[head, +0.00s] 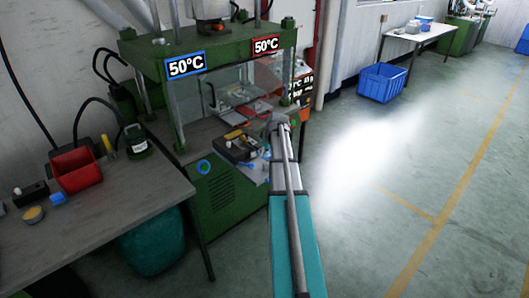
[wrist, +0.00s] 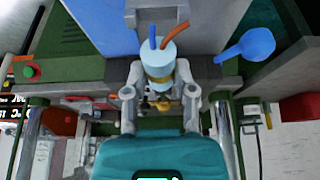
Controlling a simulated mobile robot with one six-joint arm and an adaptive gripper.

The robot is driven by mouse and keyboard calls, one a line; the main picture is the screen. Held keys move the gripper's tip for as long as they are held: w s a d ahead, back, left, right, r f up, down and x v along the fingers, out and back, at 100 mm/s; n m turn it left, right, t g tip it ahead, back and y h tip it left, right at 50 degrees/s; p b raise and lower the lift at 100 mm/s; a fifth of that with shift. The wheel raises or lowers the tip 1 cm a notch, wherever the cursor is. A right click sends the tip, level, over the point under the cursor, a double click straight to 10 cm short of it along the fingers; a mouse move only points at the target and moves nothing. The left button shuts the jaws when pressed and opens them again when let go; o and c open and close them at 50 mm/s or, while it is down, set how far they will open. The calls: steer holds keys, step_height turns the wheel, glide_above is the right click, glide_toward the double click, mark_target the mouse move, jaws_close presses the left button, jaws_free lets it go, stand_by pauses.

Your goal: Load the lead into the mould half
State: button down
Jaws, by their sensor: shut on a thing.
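The lead (wrist: 160,60) is a pale blue cylinder with one blue and one orange wire, and brass-coloured bits show below it in the wrist view. My gripper (wrist: 160,92) is shut on it, one grey finger on each side. In the head view my arm reaches to the front of the green press, and the fingertips and lead are not clear there. A dark block with yellow parts (head: 238,146) sits on the press's front ledge, just left of my arm's end. It may be the mould half, but I cannot tell its cavity.
The green press (head: 160,60) has posts and 50°C signs. A blue paddle-shaped part (wrist: 250,45) shows right of the lead. A grey table (head: 90,225) at left holds a red bin (head: 75,170) and small items. A blue crate (head: 382,83) stands on open floor at right.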

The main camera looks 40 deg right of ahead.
steer(key=shift+f+b, duration=0.8)
steer(key=shift+f, duration=0.25)
steer(key=shift+c, duration=1.8)
jaws_free()
steer(key=shift+r, duration=0.15)
step_height(320, 180, up, 8)
steer(key=p, duration=0.8)
steer(key=shift+r, duration=0.15)
steer(key=w+a, duration=0.3)
steer(key=a, duration=1.2)
steer(key=w+a+f, duration=0.1)
steer(key=w+a, duration=0.2)
steer(key=a, duration=1.2)
steer(key=shift+f+b, duration=0.2)
steer(key=shift+b, duration=0.2)
